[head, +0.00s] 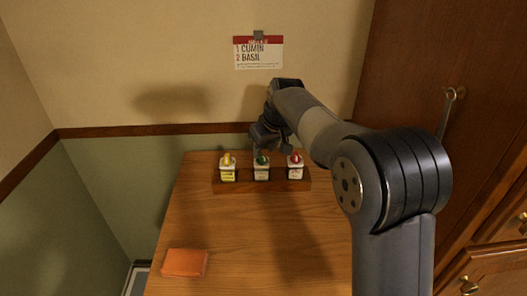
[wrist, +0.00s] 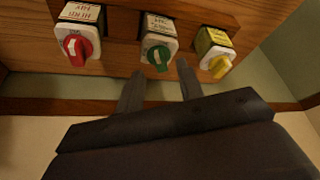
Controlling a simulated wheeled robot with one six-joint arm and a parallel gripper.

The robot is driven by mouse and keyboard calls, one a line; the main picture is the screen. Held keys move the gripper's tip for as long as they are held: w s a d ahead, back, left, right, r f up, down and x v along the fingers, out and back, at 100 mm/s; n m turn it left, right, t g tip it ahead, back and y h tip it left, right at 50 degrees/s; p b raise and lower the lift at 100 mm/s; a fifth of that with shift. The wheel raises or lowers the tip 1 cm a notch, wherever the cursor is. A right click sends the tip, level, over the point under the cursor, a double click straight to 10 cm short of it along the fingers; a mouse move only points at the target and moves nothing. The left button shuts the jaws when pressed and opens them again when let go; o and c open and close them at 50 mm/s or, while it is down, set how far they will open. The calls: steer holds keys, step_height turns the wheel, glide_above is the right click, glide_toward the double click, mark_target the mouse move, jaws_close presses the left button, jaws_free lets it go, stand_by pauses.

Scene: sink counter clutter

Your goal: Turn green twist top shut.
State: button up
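The green twist top (head: 262,160) sits on the middle of three small white jars (head: 261,174) in a wooden rack. In the wrist view the green top (wrist: 158,57) has a raised ridge standing nearly upright in the picture, tilted slightly. My gripper (head: 263,147) is above the middle jar. In the wrist view my gripper (wrist: 160,80) is open, with its two dark fingers apart and the green top lying between and just beyond their tips. Nothing is held, and I see no contact with the top.
A yellow-topped jar (head: 228,168) and a red-topped jar (head: 295,166) stand close on either side in the rack (head: 219,187). An orange block (head: 185,263) lies on the front left of the wooden counter (head: 240,235). A wall card (head: 258,54) reads CUMIN, BASIL. A wooden cabinet (head: 400,80) stands right.

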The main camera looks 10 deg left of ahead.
mark_target(262, 158)
steer(key=shift+x, duration=1.15)
jaws_close()
